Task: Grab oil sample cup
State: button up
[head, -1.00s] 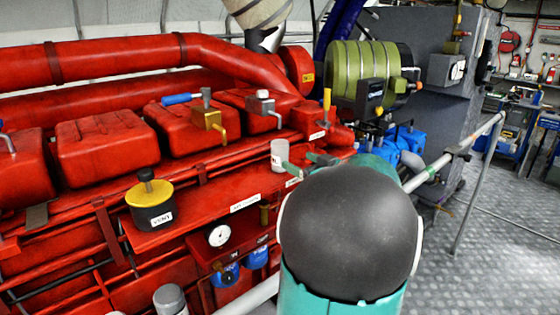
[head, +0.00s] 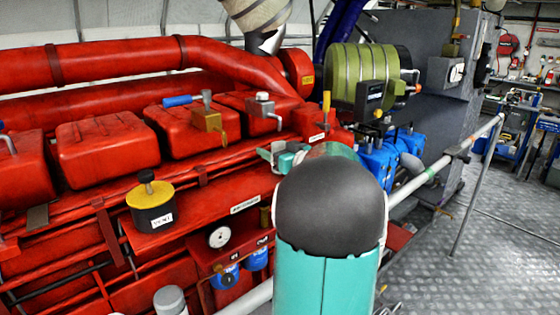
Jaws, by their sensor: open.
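My gripper (head: 276,154) is green-grey and open, above the red engine ledge (head: 206,212) at the middle of the head view. My own arm, with its dark round joint, fills the area just below and right of it. The pale grey cup that I take for the oil sample cup cannot be made out now. The gripper and arm cover the place where it stood, so I cannot tell whether it is between the fingers.
A black and yellow vent cap (head: 151,205) stands on the ledge to the left. A brass block with a lever (head: 208,122) is behind. A gauge (head: 220,237) and blue caps sit below. A grey handrail (head: 440,162) runs along the right.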

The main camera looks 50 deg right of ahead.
jog(key=c, duration=1.1)
jog(key=shift+c, duration=0.2)
jog(key=shift+r, duration=0.4)
jog(key=shift+r, duration=0.15)
